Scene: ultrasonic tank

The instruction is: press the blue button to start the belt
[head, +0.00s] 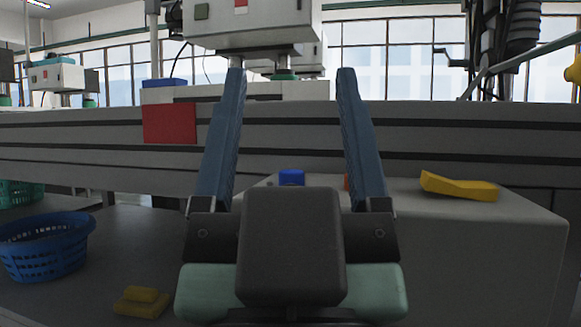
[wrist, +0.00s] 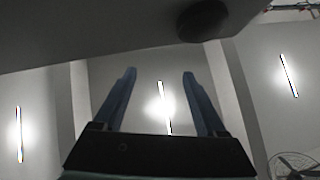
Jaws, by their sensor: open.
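In the head view a small blue block-shaped piece (head: 291,177), which looks like the blue button, shows between my fingers, low at the back of a grey box (head: 480,240). A reddish-orange piece (head: 346,183) beside it is mostly hidden by my right finger. My gripper (head: 291,75) is open and empty, its two blue fingers pointing up in the picture, in front of the grey belt frame. I cannot tell how far the fingers are from the blue piece. In the wrist view my gripper (wrist: 159,74) is open against the ceiling; no button shows there.
A yellow piece (head: 460,187) lies on the grey box at right. A blue basket (head: 45,247), a green basket (head: 22,192) and a yellow block (head: 142,303) are at lower left. A red panel (head: 169,124) is on the belt frame (head: 60,145). A pale machine housing (head: 260,22) hangs above.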

